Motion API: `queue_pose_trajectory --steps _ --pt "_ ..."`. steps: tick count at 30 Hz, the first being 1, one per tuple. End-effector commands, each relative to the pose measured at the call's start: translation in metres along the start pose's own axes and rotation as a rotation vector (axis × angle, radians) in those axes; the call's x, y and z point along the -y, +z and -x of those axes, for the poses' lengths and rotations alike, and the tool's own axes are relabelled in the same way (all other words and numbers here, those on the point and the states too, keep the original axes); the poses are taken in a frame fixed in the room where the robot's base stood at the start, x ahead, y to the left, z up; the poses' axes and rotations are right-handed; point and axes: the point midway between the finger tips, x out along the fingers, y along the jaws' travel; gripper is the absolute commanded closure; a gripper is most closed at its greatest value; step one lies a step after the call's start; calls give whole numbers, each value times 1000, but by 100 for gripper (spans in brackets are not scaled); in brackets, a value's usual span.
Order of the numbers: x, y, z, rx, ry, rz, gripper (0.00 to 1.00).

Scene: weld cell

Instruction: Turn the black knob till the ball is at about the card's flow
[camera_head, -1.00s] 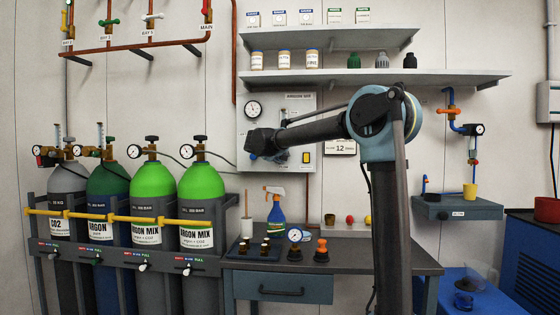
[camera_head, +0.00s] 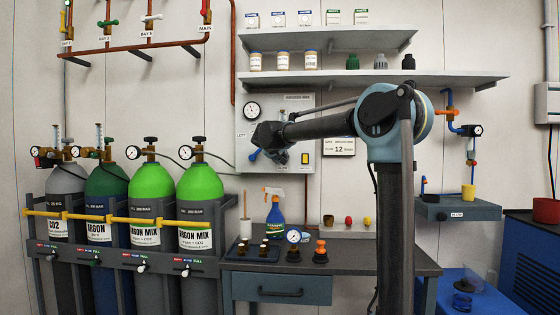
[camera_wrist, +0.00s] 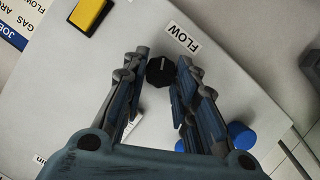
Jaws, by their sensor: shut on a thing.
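The black knob (camera_wrist: 160,71) is on the pale panel (camera_wrist: 70,85), beside the FLOW label (camera_wrist: 183,38). My gripper (camera_wrist: 161,68) has its two fingers on either side of the knob, closed on it. A light line across the knob's face shows its turn. In the head view my gripper (camera_head: 281,154) is at the panel, and my wrist hides the knob. The card (camera_head: 339,147) reads 12 and hangs right of the panel; part of it shows in the wrist view (camera_wrist: 14,24). I cannot make out the ball in either view.
A yellow switch (camera_wrist: 88,14) and a blue handle (camera_wrist: 241,135) are on the panel near my fingers. A round gauge (camera_head: 251,109) is at its upper left. Shelves (camera_head: 380,78) are above; a bench (camera_head: 345,252) with a spray bottle (camera_head: 275,212) is below.

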Motion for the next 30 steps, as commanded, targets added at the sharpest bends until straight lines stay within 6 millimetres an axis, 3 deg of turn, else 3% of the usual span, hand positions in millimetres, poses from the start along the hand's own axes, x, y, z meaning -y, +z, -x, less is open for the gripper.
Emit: queue_pose_trajectory --steps 6,7,9,10,22,30 --pt "0 2 -1 3 1 -1 97" --pt "0 2 -1 3 1 -1 71" --pt "0 1 -1 2 1 0 55" --pt "0 1 -1 2 1 0 53" --pt "0 0 4 -1 0 2 53" --pt "1 0 44 -2 -2 3 53"
